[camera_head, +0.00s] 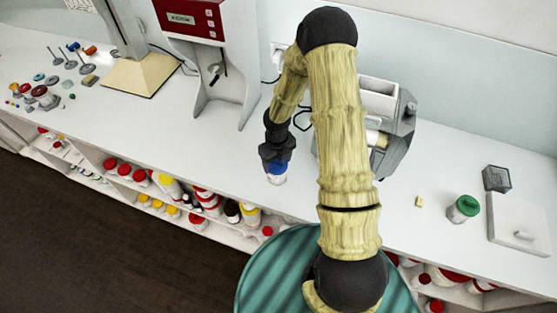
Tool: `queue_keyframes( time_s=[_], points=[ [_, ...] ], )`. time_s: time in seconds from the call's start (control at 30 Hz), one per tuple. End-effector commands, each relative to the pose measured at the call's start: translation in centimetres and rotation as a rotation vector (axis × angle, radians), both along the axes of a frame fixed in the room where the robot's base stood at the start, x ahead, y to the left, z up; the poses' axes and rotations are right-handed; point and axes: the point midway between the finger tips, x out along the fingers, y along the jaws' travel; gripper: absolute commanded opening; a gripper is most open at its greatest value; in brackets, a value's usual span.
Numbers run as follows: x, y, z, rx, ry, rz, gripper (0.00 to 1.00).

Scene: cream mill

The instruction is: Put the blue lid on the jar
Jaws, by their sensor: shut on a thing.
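The blue lid (276,168) is at the end of my gripper (275,161), near the front edge of the counter. My gripper points down and is shut on the lid. The jar (278,181), small and pale, shows just below the lid. The lid is over the jar's top. I cannot tell whether it is seated or slightly apart. The dark gripper hides the top of the lid, and the fingertips are too small to make out.
A red and white machine (215,55) stands behind to the left, a grey appliance (400,125) to the right behind my arm. A green-lidded jar (463,208) and a white scale (520,235) are at right. Shelves below hold several bottles. Counter left of the jar is clear.

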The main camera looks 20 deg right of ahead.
Motion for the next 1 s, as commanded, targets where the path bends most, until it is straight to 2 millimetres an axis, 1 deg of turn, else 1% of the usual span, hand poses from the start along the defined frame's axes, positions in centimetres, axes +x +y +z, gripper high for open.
queue_keyframes(
  time_s=[0.03,0.33,0.37,0.43,0.47,0.57,0.6,0.97,1.0],
  points=[
    [-0.18,-0.08,-0.30,-0.001,0.006,-0.001,0.44],
    [-0.17,-0.14,-0.53,0.000,0.006,-0.003,0.44],
    [-0.16,-0.16,-0.58,0.000,0.007,-0.003,0.40],
    [-0.13,-0.17,-0.70,0.000,0.007,-0.003,0.40],
    [-0.12,-0.19,-0.75,0.000,0.007,-0.003,0.36],
    [-0.07,-0.23,-0.90,0.000,0.006,-0.002,0.36],
    [-0.06,-0.23,-0.95,0.000,0.006,-0.002,0.31],
    [0.01,-0.24,-0.96,0.000,0.005,-0.003,0.30],
    [0.01,-0.23,-0.94,0.001,0.004,-0.003,0.72]
  ],
)
